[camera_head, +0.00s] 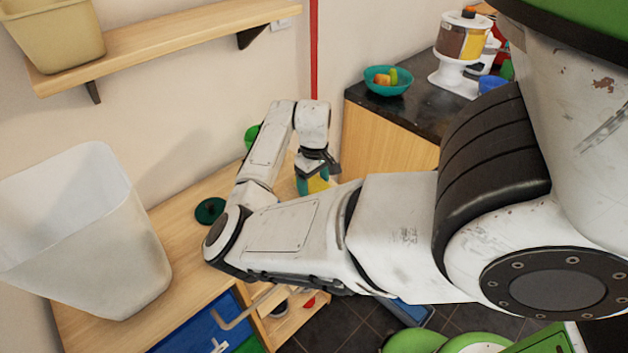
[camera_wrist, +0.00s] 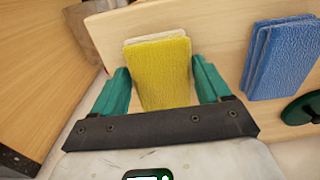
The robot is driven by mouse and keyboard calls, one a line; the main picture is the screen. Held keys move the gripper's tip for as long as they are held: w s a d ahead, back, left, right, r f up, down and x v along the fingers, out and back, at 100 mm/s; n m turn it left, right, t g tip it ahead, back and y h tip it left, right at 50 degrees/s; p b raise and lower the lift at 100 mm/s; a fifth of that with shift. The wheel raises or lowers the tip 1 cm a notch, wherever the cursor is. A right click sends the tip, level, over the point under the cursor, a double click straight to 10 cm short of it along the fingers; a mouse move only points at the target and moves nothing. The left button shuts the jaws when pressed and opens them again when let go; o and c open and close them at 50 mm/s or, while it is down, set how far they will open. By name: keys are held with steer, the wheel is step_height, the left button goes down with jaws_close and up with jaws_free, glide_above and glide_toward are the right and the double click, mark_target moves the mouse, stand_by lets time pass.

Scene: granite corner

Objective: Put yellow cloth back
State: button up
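The yellow cloth (camera_wrist: 163,72) is a textured, roughly rectangular piece with a cream edge at its far end. In the wrist view it lies between the two teal fingers of my gripper (camera_wrist: 160,65). The fingers are set wide apart, close to the cloth's two sides; I cannot tell whether they press on it. In the head view, my gripper (camera_head: 318,178) is low by the wooden counter, with a small part of the yellow cloth (camera_head: 319,185) showing beside a teal finger. The rest is hidden.
A blue cloth (camera_wrist: 280,58) lies to the right, with a dark green disc (camera_wrist: 302,108) near it. A white bin (camera_head: 85,230) stands on the wooden counter at left. A dark countertop (camera_head: 410,105) holds a teal bowl (camera_head: 387,83). A shelf (camera_head: 170,38) is above.

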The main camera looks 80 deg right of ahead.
mark_target(314, 183)
steer(key=shift+o, duration=1.4)
step_height(314, 183, up, 12)
steer(key=shift+b, duration=0.45)
